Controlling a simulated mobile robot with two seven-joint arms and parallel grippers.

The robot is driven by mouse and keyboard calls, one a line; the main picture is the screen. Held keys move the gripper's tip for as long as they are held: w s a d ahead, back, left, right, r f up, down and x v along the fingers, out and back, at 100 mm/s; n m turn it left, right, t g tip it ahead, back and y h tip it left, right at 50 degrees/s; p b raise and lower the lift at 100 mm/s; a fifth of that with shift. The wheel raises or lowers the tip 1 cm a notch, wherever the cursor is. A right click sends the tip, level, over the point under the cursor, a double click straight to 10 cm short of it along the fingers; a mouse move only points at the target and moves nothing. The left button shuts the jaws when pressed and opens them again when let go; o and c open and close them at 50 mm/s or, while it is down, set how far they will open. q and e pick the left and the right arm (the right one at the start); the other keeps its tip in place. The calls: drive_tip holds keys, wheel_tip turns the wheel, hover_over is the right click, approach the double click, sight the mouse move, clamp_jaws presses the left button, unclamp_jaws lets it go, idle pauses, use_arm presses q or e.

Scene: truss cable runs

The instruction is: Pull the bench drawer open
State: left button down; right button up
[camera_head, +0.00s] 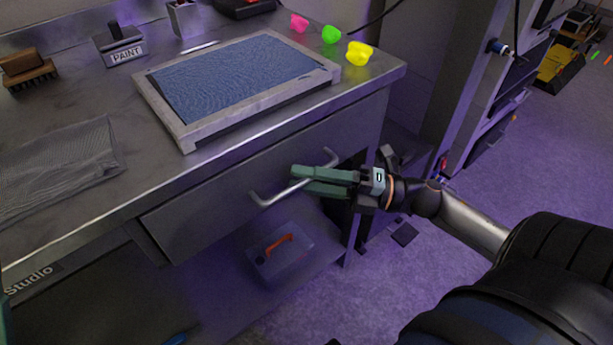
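The bench drawer (215,205) is a wide grey front under the bench top, and it looks closed. Its bar handle (267,200) runs slantwise across the front. My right gripper (293,179) reaches in from the right, with its green fingers at the middle of the handle. The bar passes at the fingertips and shows on both sides of them. The fingers look slightly apart, one above the other; I cannot tell whether they grip the bar.
The metal bench top (190,170) holds a framed blue screen (235,75), a mesh cloth (60,165), a brush (27,68), a paint block (120,45) and several bright small items. Open floor lies at right.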

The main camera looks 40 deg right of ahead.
clamp_jaws()
idle(1.2)
